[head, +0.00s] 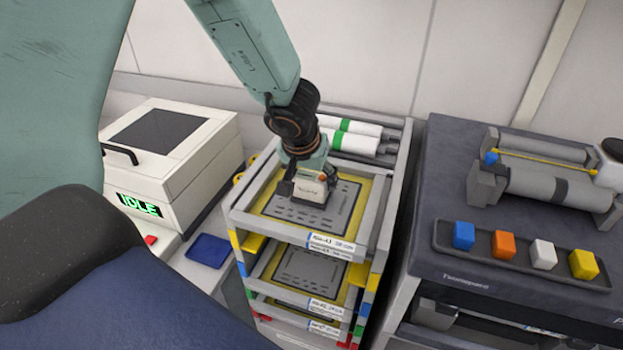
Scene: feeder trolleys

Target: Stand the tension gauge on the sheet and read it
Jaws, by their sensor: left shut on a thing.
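The gauge is upright over the grey patterned sheet (340,215) in the yellow-edged frame of the top tray (266,229). It looks to be touching the sheet or very close to it; I cannot tell which. Its reading is too small to make out. My right gripper is not in view.
Lower trays (268,299) sit beneath in the rack. White rolls with green bands (350,126) lie behind. A machine reading IDLE (140,205) stands left. On the dark unit at right, a tray (450,255) holds coloured blocks, with a roller device (550,185) behind.

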